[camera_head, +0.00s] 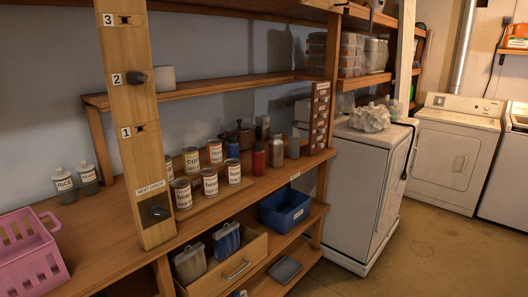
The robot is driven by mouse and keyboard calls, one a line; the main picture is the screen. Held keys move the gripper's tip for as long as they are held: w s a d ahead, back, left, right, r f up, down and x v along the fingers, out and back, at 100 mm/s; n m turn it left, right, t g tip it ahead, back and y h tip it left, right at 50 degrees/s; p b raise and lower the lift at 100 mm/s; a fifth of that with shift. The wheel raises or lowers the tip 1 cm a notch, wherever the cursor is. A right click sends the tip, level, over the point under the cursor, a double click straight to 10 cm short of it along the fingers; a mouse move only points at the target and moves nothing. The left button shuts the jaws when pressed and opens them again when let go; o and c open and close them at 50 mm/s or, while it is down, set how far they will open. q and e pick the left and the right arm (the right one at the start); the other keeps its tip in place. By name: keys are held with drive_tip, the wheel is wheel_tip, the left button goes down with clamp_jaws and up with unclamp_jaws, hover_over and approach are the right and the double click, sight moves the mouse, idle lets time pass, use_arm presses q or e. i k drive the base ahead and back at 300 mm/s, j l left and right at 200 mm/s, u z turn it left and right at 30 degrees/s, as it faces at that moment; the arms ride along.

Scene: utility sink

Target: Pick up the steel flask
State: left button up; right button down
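A silvery upright container (276,151), which looks like the steel flask, stands on the wooden counter toward its right end. It is small in the picture, so I cannot be certain of it. A red container (258,159) stands close on its left, and a darker grey container (293,147) stands close on its right. Neither of my grippers is in the head view.
Several labelled cans (209,182) stand left of the red container. A wooden post (140,130) rises at the counter's front. A pink basket (28,258) sits at left. A blue bin (285,208) is below. Open floor (420,255) lies at right.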

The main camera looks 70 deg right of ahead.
sight(276, 145)
drive_tip(key=z, duration=2.3)
